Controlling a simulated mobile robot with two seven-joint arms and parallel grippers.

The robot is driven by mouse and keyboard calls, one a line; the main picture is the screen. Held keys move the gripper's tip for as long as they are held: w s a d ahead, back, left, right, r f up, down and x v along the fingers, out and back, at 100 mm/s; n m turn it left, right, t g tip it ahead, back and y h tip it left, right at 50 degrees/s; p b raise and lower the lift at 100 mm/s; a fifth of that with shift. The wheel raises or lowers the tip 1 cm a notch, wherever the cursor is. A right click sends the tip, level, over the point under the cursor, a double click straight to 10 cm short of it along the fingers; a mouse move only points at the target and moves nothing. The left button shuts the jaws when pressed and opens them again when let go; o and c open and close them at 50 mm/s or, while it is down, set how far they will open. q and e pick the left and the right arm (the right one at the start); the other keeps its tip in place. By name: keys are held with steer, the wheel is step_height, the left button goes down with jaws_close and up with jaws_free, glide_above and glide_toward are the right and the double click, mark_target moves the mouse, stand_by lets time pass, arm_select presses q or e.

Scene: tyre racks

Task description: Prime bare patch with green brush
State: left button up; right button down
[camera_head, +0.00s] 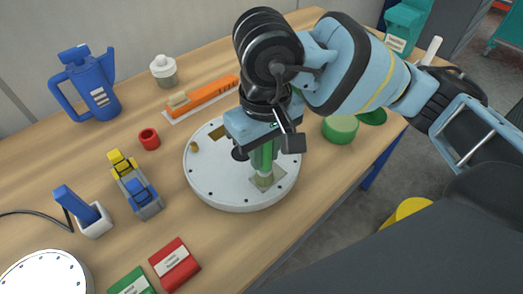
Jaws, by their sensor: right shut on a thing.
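A round white disc (212,185) lies on the wooden table, with small dark dots around its rim. A small greyish-beige bare patch (267,183) shows on its near right part. My right gripper (268,138) comes in from the upper right and is shut on the green brush (264,157), held roughly upright over the disc. The brush's lower end is right at the patch; I cannot tell if it touches. The gripper and wrist hide the brush's top and part of the disc. My left gripper is not in view.
A blue jug (90,90), a white-lidded jar (163,71), an orange tool (203,97) and a red ring (149,138) stand behind. A blue-yellow grey holder (138,190) is left. Red (174,263) and green (131,283) boxes lie in front. A green round tub (341,128) is right.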

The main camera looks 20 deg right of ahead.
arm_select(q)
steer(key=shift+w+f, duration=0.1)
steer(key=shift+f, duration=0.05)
arm_select(e)
steer(key=shift+d+f, duration=0.1)
steer(key=shift+d, duration=0.3)
steer(key=shift+a, duration=0.1)
steer(key=shift+s+a, duration=0.15)
steer(key=shift+a, duration=0.4)
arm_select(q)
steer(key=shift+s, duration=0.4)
arm_select(e)
steer(key=shift+s+a, duration=0.15)
steer(key=shift+a, duration=0.4)
steer(key=shift+d, duration=0.15)
steer(key=shift+w+d+b, duration=0.3)
steer(key=shift+d+b, duration=0.1)
steer(key=shift+d, duration=0.25)
steer(key=shift+w+d, duration=0.15)
steer(key=shift+d, duration=0.25)
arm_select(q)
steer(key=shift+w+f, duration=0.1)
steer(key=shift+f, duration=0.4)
arm_select(e)
steer(key=shift+a, duration=0.1)
